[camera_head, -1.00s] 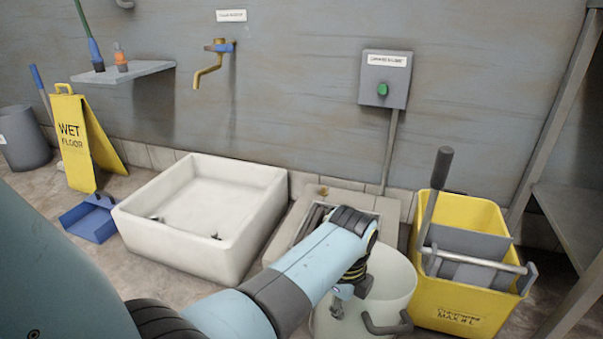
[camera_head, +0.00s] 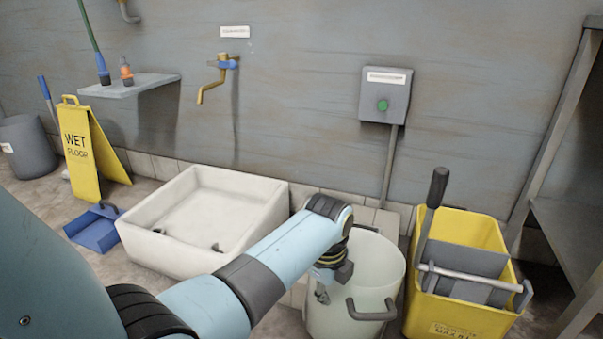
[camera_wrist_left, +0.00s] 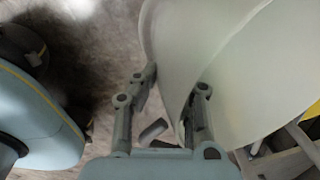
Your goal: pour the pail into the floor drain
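The pail (camera_head: 350,300) is a pale, translucent bucket with grey side handles, close to upright at the front centre. My left gripper (camera_head: 322,292) is at its left side. In the left wrist view the gripper fingers (camera_wrist_left: 172,88) stand apart at the edge of the pail (camera_wrist_left: 235,65) and appear shut on it; the exact contact is unclear. The pail's contents cannot be made out. My right gripper is not in view.
A yellow mop bucket (camera_head: 450,318) with a wringer stands close right of the pail. A white basin (camera_head: 150,245) is to the left under a brass tap (camera_head: 210,85). A wet floor sign (camera_head: 82,150) and blue dustpan (camera_head: 95,232) are further left. A metal shelf frame (camera_head: 560,130) stands right.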

